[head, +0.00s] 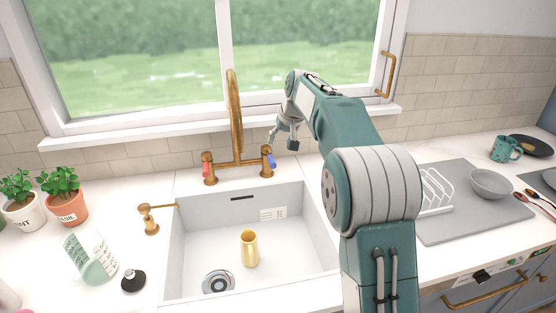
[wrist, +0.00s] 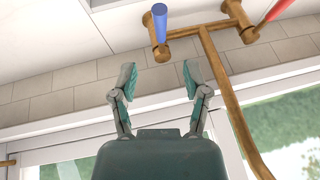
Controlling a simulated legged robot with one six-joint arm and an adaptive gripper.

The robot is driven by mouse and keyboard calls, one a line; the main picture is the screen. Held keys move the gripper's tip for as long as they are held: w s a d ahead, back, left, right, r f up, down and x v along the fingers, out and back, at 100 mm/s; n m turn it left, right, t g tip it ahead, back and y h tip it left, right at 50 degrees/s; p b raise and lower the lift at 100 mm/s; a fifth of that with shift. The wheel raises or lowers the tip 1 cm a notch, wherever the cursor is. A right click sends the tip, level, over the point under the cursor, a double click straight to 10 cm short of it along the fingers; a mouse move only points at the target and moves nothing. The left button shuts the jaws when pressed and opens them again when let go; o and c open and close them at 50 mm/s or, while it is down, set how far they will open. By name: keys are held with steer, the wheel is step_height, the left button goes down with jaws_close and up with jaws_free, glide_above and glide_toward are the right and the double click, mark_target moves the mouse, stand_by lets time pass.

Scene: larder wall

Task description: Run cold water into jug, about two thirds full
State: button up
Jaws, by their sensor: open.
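A brass jug (head: 249,250) stands upright in the white sink (head: 195,242). The brass tap (head: 235,110) rises behind the sink, its tall spout above; no water stream shows. Its blue-marked handle (head: 271,159) is on the right and its red-marked handle (head: 206,168) on the left. My gripper (head: 282,138) is just above and right of the blue-marked handle. In the wrist view my gripper (wrist: 158,82) is open and empty, its fingers pointing towards the blue lever (wrist: 160,24), apart from it. The red lever (wrist: 280,10) shows at the upper right. The jug's inside is too small to judge.
A window (head: 150,60) and sill are close behind the tap. A soap dispenser (head: 149,220), a potted basil (head: 63,193) and a dark round stopper (head: 133,281) stand left of the sink. A drying mat (head: 455,228) with a grey bowl (head: 491,183) lies right.

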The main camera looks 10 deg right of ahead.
mark_target(273, 160)
steer(key=x, duration=0.9)
steer(key=shift+f, duration=0.25)
steer(key=shift+w+a+f, duration=0.1)
steer(key=shift+w+f, duration=0.1)
steer(key=shift+f, duration=0.1)
steer(key=shift+a, duration=0.2)
steer(key=c, duration=0.7)
steer(key=shift+d, duration=0.2)
jaws_close()
